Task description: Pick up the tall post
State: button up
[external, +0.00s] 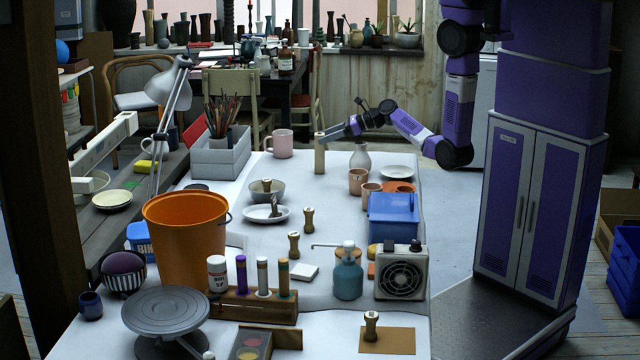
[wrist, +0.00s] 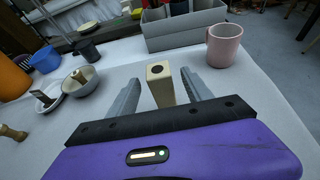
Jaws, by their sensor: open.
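The tall post (external: 319,155) is a pale wooden upright block standing on the white table, near its far edge. In the wrist view the post (wrist: 160,86) stands between my two open fingers, with a dark round hole in its top. My gripper (external: 326,139) reaches it from the right in the external view. In the wrist view my gripper (wrist: 157,92) has a finger on each side of the post, with gaps visible, the left one wider. The lower part of the post is hidden behind my gripper in the wrist view.
A pink mug (external: 280,144) and a grey box (external: 220,155) of brushes stand left of the post. A white vase (external: 360,158) and clay cups (external: 357,181) stand to the right. A bowl (external: 266,191) is nearer the camera. Bare table surrounds the post.

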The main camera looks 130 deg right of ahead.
jog(key=shift+x, duration=1.15)
grip_shut()
dwell(0.5)
